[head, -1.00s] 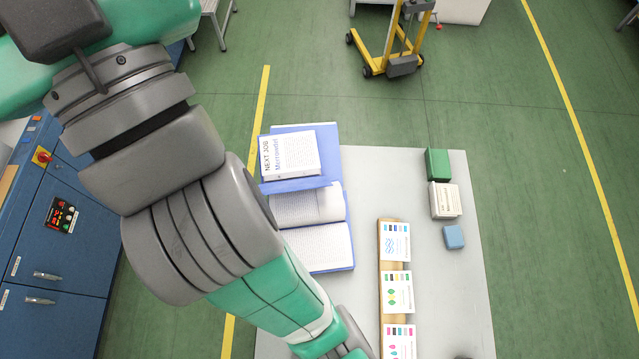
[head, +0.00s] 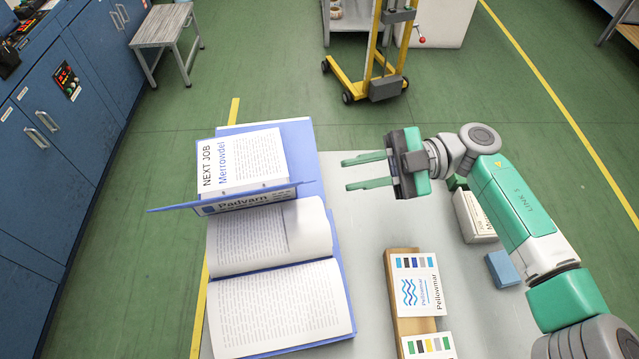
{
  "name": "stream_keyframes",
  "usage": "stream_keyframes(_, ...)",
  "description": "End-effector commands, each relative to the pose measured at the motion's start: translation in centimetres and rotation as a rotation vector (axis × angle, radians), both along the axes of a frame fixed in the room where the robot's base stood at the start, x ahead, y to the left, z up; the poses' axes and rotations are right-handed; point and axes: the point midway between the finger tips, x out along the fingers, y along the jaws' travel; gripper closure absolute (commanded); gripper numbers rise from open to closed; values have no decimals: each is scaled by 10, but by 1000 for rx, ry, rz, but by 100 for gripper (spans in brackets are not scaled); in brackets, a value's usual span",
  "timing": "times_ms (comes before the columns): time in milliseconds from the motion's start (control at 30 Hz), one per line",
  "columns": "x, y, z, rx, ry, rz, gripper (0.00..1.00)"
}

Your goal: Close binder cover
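A blue binder (head: 341,290) lies open on the grey table, its two white page blocks (head: 275,300) facing up. Behind the pages, a thin blue panel labelled "Padvarn" (head: 240,202) shows almost edge-on; I cannot tell exactly how it joins the binder. A white "NEXT JOB Merrowdel" sheet or block (head: 245,163) is behind that panel, with flat blue material (head: 300,145) around it. My gripper (head: 346,175) is open and empty, to the right of the binder's back part, its fingers pointing left. It looks apart from the binder.
The grey table (head: 365,235) is bare between the binder and a wooden rack (head: 397,270) of printed cards. A white box (head: 472,215) and a blue block (head: 502,268) are near my arm. Blue cabinets (head: 60,130) stand at left; a yellow lift (head: 375,60) is behind.

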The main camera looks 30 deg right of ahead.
Motion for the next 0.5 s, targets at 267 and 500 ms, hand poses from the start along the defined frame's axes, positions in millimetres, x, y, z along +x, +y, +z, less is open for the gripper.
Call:
stream_keyframes(267, 6, 24, 0, 0, 0, 5, 75)
stream_keyframes(500, 17, 65, 0, 2, -1, 2, 75)
